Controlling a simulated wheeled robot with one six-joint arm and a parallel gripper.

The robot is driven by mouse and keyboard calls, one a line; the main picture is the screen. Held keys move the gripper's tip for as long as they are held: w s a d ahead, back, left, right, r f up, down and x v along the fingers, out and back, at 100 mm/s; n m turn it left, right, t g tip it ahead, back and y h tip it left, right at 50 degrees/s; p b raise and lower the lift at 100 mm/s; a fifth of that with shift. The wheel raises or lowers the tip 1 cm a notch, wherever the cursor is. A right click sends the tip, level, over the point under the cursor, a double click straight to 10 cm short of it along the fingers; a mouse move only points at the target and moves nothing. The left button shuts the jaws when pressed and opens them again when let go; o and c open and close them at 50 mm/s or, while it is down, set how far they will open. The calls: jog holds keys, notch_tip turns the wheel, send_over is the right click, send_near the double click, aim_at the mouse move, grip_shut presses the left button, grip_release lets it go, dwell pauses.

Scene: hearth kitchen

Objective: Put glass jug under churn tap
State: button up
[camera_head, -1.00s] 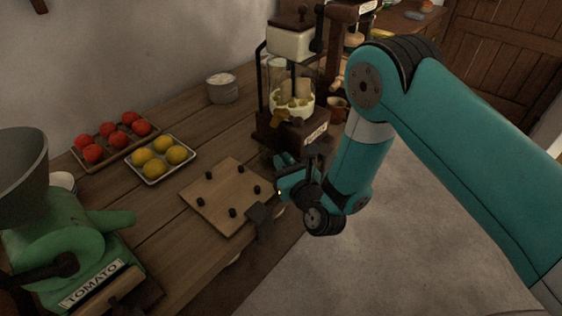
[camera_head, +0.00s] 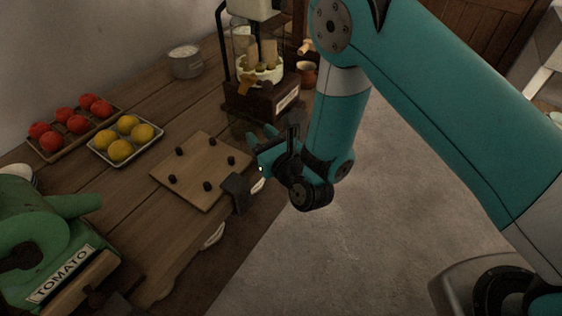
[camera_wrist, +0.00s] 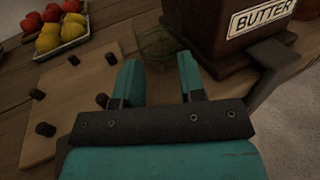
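The butter churn (camera_head: 262,92) stands at the back of the table, with a brass-coloured tap (camera_head: 246,84) on its front left. In the wrist view its dark base (camera_wrist: 205,45) bears a BUTTER label. A faint, greenish see-through shape that looks like the glass jug (camera_wrist: 158,42) sits beside the churn base, just beyond my fingertips. In the head view it is too faint and hidden to make out clearly. My gripper (camera_head: 264,142) is low by the table's right edge, in front of the churn. In the wrist view its two teal fingers (camera_wrist: 157,65) are apart with nothing held.
A wooden board with dark pegs (camera_head: 196,150) lies left of my gripper. Beyond it are a tray of yellow fruit (camera_head: 124,157), a tray of red fruit (camera_head: 74,144) and a white-topped pot (camera_head: 185,62). A green TOMATO machine (camera_head: 40,235) stands front left. Floor is open at right.

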jog(key=b+v, duration=0.4)
jog(key=v, duration=0.4)
jog(key=s+r+n+g, duration=0.3)
jog(key=r+n+g, duration=0.55)
jog(key=n, duration=1.05)
jog(key=s+d+r+n+g+h, duration=0.2)
jog(key=s+d+r+n+g, duration=0.1)
jog(key=s+d+n, duration=0.2)
jog(key=s+d+r+n+g+h, duration=0.2)
jog(key=s+d+n, duration=0.4)
jog(key=s+n, duration=0.4)
jog(key=r+n+g, duration=0.1)
jog(key=n+g, duration=0.1)
jog(key=n, duration=0.1)
jog(key=shift+r, duration=0.2)
